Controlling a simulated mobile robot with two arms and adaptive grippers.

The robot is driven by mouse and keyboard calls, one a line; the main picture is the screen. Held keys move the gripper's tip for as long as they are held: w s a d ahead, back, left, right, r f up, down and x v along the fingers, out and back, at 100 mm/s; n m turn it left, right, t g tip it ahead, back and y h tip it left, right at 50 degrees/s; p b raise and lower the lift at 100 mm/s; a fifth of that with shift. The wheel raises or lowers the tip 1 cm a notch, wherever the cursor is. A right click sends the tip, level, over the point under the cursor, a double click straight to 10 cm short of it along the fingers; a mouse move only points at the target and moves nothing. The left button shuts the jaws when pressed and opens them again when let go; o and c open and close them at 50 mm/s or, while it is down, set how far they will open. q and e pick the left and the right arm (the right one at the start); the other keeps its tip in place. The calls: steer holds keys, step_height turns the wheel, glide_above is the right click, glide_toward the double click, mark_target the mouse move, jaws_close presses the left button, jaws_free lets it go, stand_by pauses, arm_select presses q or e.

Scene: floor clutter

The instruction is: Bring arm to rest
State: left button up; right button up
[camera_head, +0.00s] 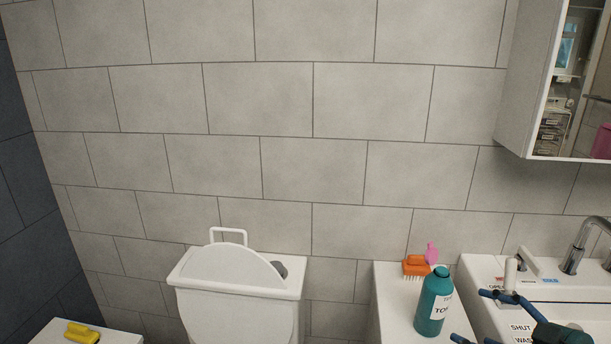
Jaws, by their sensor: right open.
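My right gripper (468,315) is at the bottom right corner, partly cut off by the frame edge. Its blue fingers are spread open, with nothing seen between them. It is in front of the white sink, and its fingertips point left toward a teal bottle (432,308). The bottle stands upright on a white surface and has a white label. The rest of my right arm is largely out of frame. My left gripper is not in view.
An orange brush (414,267) and a pink item (431,254) sit behind the bottle. The white sink (485,268) has a chrome faucet (578,243). A white toilet (238,305) stands mid-left. A yellow object (82,333) lies lower left. A mirrored cabinet (527,85) hangs upper right.

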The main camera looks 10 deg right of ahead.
steer(key=s+a+f+g+h, duration=0.1)
steer(key=s+a+f+g, duration=0.2)
steer(key=s+a+f, duration=0.4)
steer(key=s+a+f+g, duration=0.3)
steer(key=s+a+f, duration=0.15)
steer(key=f, duration=0.55)
steer(key=s+a+f+m+g+h, duration=0.2)
steer(key=s+a+f+g+h, duration=0.1)
steer(key=s+a, duration=0.65)
step_height(320, 180, down, 26)
steer(key=s+g, duration=0.1)
steer(key=s, duration=0.2)
steer(key=s+d+f, duration=0.1)
steer(key=s+f, duration=0.7)
steer(key=s+d+f+g, duration=0.1)
steer(key=s+d+f, duration=0.1)
steer(key=s+f, duration=0.6)
steer(key=shift+s+d+f+h, duration=0.2)
steer(key=shift+s+d+h, duration=0.1)
steer(key=shift+s, duration=0.15)
